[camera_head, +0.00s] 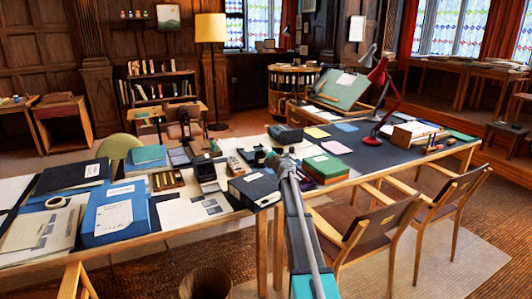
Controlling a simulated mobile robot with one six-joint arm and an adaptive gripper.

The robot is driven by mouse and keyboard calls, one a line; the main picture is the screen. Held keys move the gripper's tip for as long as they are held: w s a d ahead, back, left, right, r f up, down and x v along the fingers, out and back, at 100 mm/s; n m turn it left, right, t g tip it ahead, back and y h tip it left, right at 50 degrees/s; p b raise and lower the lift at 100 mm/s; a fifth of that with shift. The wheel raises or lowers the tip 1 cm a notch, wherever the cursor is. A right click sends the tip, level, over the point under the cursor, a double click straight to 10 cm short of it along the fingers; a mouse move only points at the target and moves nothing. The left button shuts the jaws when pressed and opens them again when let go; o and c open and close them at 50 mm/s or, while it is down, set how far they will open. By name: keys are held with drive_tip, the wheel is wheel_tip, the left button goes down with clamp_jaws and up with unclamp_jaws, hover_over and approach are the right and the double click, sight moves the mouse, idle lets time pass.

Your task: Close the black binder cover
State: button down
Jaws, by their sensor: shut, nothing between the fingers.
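A black binder (73,175) with a white label lies at the far left of the long table. Its cover looks flat, but at this size I cannot tell whether it is fully shut. Papers with a tape roll (57,202) lie in front of it, on what may be an open folder. My gripper (284,164) is small in the middle of the view, at the end of my grey arm. It is shut and empty, above the table and well to the right of the black binder.
A blue box file (113,216) stands just right of the papers. Wooden chairs (375,235) stand at the right front. A waste bin (205,283) stands below.

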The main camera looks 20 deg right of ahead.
drive_tip(key=s+d+r+p, duration=0.2)
drive_tip(key=s+r+p, duration=0.1)
drive_tip(key=s, duration=0.6)
drive_tip(key=shift+s+d+r, duration=0.15)
drive_tip(key=shift+s+r, duration=0.1)
drive_tip(key=shift+r, duration=0.05)
drive_tip(key=s+a+f+n+g+y+p, duration=0.1)
drive_tip(key=s+a+f+n+g+y, duration=0.2)
drive_tip(key=a+n, duration=0.65)
drive_tip(key=s+a+f+n+g+y+p, duration=0.1)
drive_tip(key=s+a+f+n+g+y, duration=0.15)
drive_tip(key=s+a+n, duration=0.45)
drive_tip(key=s+a+f+n+g+y+p, duration=0.1)
drive_tip(key=s+a+f+n+g+y, duration=0.2)
drive_tip(key=a+n, duration=0.85)
drive_tip(key=s+a+f+n+g+h+p, duration=0.1)
drive_tip(key=s+a+f+n+g+h, duration=0.1)
drive_tip(key=s+a+n+g, duration=0.25)
drive_tip(key=s+a+f+n+g+h+p, duration=0.1)
drive_tip(key=s+a+f+n+h, duration=0.15)
drive_tip(key=s+n, duration=0.35)
drive_tip(key=s+n+g+h+p, duration=0.1)
drive_tip(key=s+n+g+h, duration=0.3)
drive_tip(key=s+n, duration=0.6)
drive_tip(key=s+g, duration=0.1)
drive_tip(key=s, duration=0.4)
drive_tip(key=shift+s+a+f+p, duration=0.35)
drive_tip(key=shift+s+f, duration=0.05)
